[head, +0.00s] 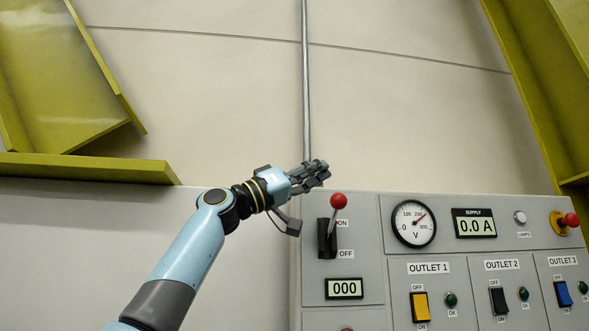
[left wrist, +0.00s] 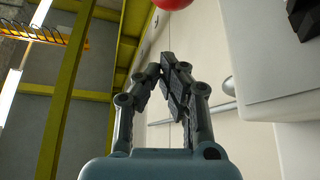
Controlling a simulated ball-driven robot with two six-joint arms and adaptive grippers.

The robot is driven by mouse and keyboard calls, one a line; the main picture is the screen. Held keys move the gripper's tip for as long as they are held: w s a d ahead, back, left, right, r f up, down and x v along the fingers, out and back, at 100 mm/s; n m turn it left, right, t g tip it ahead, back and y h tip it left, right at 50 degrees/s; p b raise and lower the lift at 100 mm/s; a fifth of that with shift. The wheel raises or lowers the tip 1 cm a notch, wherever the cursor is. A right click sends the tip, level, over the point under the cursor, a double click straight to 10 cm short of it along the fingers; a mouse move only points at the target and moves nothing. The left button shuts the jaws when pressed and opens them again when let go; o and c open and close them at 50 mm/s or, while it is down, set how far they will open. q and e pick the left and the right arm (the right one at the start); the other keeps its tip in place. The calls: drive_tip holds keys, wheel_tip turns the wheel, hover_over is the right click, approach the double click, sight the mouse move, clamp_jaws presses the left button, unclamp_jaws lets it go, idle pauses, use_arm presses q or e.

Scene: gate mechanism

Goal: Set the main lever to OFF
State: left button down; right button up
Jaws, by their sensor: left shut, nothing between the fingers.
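The main lever, with a red ball knob (head: 339,201), stands up out of a black slot (head: 327,240) on the grey control panel. It is beside the ON label, with the OFF label lower down. My left gripper (head: 322,170) is shut and empty. In the head view it is above and a little left of the knob, apart from it. In the left wrist view the fingers (left wrist: 170,68) come together, and the red knob (left wrist: 172,3) is cut off at the top edge. My right gripper is not in view.
The panel (head: 440,245) carries a round voltmeter (head: 413,223), a supply display (head: 475,223) reading 0.0 A, a red-topped emergency button (head: 569,220) and coloured outlet switches. A thin metal pipe (head: 306,80) runs up the wall behind my gripper. Yellow-green beams (head: 90,168) stand at both sides.

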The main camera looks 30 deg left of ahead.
sight(334, 217)
use_arm(q)
drive_tip(key=f, duration=0.1)
drive_tip(key=d+f, duration=0.1)
drive_tip(key=f, duration=0.2)
drive_tip(key=shift+s+d, duration=0.15)
drive_tip(key=shift+s, duration=0.2)
